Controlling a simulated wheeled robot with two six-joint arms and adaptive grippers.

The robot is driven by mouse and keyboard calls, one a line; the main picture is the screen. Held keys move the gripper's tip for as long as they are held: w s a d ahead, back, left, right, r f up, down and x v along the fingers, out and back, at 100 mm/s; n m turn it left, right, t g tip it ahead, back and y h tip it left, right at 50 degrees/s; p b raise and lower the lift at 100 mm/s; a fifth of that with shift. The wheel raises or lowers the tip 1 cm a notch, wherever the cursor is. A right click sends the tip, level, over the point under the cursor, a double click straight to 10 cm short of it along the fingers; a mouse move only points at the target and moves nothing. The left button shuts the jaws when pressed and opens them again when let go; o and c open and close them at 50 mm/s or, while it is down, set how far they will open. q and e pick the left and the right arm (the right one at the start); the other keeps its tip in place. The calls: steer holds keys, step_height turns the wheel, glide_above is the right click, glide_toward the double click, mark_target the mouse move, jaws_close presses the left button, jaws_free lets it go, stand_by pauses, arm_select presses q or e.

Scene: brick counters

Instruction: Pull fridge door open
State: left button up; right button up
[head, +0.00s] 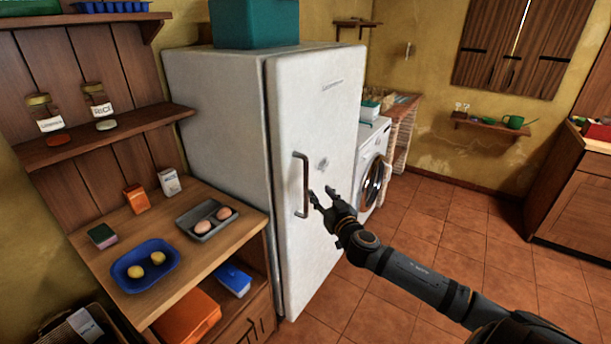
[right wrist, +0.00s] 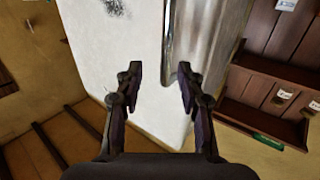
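The white fridge door (head: 325,130) stands shut against the fridge body (head: 220,110). Its vertical metal handle (head: 302,185) is on the left side of the door and also shows in the right wrist view (right wrist: 169,45). My right gripper (head: 321,194) is open and empty, just right of the handle in the head view. In the right wrist view its fingers (right wrist: 161,75) are spread, and the handle appears beyond the tips, nearer the right-hand finger. Contact cannot be told. My left gripper is not in view.
A wooden counter (head: 165,225) with a blue tray (head: 125,272) and a grey egg tray (head: 190,222) stands left of the fridge. A teal box (head: 255,22) sits on top. A washing machine (head: 368,165) is behind. The tiled floor (head: 420,240) at right is clear.

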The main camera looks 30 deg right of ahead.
mark_target(307, 175)
steer(key=shift+y, duration=0.3)
steer(key=w+p, duration=0.1)
steer(key=w, duration=0.2)
steer(key=w+r+p, duration=0.1)
steer(key=w, duration=0.2)
steer(key=w+d+r+p, duration=0.1)
steer(key=w, duration=0.2)
steer(key=shift+w+f+p, duration=0.15)
steer(key=shift+w+p, duration=0.3)
steer(key=shift+w, duration=0.2)
jaws_close()
steer(key=shift+d+f, duration=0.1)
